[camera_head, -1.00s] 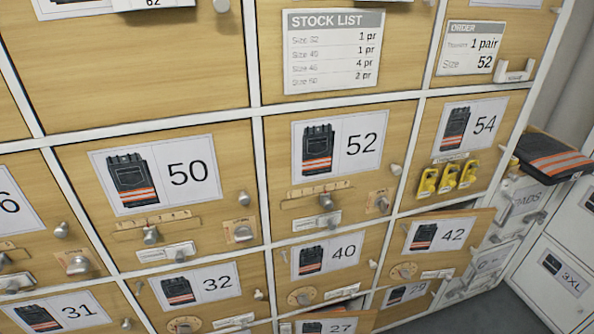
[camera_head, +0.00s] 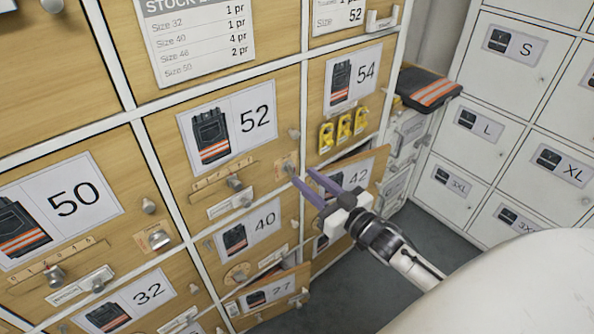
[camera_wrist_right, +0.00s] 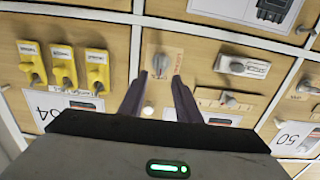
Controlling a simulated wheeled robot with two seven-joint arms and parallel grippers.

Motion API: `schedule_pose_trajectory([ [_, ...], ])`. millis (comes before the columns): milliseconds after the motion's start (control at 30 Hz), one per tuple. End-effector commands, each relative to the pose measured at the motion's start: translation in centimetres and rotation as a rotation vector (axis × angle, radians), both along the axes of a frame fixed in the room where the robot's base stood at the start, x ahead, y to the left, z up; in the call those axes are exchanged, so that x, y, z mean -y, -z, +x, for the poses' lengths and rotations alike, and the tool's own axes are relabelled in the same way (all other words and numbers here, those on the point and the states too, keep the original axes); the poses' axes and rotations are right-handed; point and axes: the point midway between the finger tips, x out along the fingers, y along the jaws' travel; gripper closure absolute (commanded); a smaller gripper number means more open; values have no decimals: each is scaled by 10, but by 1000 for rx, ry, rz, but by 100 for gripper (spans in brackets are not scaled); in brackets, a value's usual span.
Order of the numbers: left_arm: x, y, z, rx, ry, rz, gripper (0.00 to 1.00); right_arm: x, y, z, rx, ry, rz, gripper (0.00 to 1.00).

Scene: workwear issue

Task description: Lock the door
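The wooden door marked 52 (camera_head: 278,95) looks shut in its frame. It carries a picture label, a dial knob (camera_head: 235,183) on a scale strip, and a small turn knob (camera_head: 290,168) on a square plate at its lower right. My right gripper (camera_head: 303,177) has purple fingers spread apart, with the tips close to that turn knob. In the right wrist view the turn knob (camera_wrist_right: 160,64) lies just beyond and between the open fingertips (camera_wrist_right: 160,80). I cannot tell whether they touch it. My left gripper is not in view.
Doors 42 (camera_head: 352,165) and 27 (camera_head: 265,312) stand ajar below. Folded dark workwear (camera_head: 428,88) with orange stripes lies at the right. White lockers (camera_head: 485,120) stand beyond a clear grey floor (camera_head: 330,300).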

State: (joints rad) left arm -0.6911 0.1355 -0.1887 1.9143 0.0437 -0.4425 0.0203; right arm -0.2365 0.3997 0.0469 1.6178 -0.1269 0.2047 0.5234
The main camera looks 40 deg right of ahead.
Motion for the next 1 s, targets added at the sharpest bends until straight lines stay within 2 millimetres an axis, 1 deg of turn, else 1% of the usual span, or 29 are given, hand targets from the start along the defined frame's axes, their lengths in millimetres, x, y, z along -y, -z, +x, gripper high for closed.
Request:
schedule_pose_trajectory([
  [33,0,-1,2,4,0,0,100,-1,-1,11,3,0,0,70],
  [100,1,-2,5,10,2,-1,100,-2,-1,22,2,0,1,70],
  [200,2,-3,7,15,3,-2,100,-3,0,35,0,0,1,70],
  [300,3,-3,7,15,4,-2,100,-3,1,43,-2,1,0,70],
  [400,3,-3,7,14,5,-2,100,-4,1,47,-2,0,0,70],
  [667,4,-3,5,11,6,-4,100,-4,1,47,-3,0,1,70],
  [700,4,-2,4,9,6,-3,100,-4,1,47,-3,0,1,76],
  [833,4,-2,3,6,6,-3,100,-4,1,47,-3,0,1,98],
  [867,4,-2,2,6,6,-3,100,-4,1,47,-3,0,1,100],
  [1000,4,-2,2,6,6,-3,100,-4,1,47,-2,0,-2,100],
])
